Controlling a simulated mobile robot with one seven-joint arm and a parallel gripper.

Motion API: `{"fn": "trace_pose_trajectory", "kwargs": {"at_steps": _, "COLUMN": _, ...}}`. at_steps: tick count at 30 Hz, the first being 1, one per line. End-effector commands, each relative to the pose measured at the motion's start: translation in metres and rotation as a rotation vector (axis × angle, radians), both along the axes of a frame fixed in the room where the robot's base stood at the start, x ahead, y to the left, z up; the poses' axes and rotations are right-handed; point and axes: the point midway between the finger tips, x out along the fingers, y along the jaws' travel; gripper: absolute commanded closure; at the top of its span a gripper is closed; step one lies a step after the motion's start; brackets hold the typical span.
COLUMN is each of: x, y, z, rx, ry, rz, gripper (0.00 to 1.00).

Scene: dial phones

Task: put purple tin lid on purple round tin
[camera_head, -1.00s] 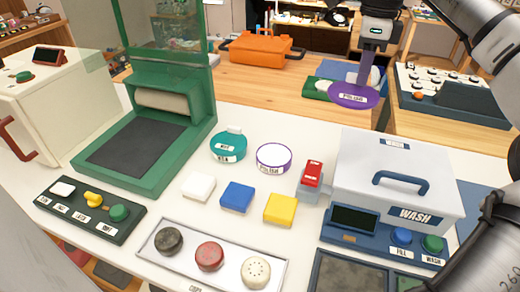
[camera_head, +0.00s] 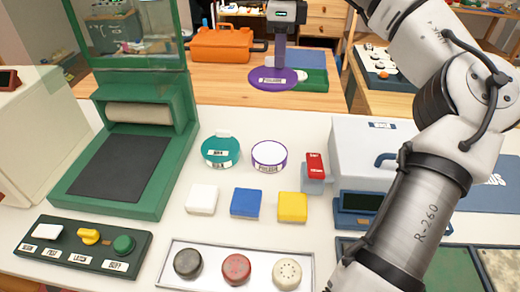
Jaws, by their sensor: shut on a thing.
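The purple tin lid (camera_head: 272,82) is a flat purple disc with a pale label on its near edge and a purple stem on top. My gripper (camera_head: 281,38) is above it, shut on the stem, and holds the lid up at the back of the white table. The purple round tin (camera_head: 269,156) stands on the white table, showing a white top inside a purple rim and a label on its side. The lid is apart from the tin, farther back and almost in line with it in the picture.
A teal tin (camera_head: 220,151) stands just left of the purple tin. A red-topped block (camera_head: 315,166) and a white wash box (camera_head: 365,145) are on the right. White, blue (camera_head: 246,203) and yellow blocks lie in front. A green press (camera_head: 140,140) stands at left.

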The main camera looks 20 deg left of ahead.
Motion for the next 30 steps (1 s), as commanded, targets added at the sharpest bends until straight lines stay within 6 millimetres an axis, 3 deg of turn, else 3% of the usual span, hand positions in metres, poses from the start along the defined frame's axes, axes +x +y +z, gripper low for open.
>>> {"fn": "trace_pose_trajectory", "kwargs": {"at_steps": 5, "x": 0.0, "y": 0.0, "z": -0.021, "rx": -0.001, "ry": 0.003, "rz": 0.001, "gripper": 1.0}}
{"fn": "trace_pose_trajectory", "kwargs": {"at_steps": 18, "x": -0.001, "y": 0.001, "z": -0.132, "rx": 0.0, "ry": 0.003, "rz": 0.001, "gripper": 1.0}}
{"fn": "trace_pose_trajectory", "kwargs": {"at_steps": 30, "x": -0.001, "y": 0.001, "z": -0.173, "rx": 0.001, "ry": 0.002, "rz": 0.001, "gripper": 1.0}}
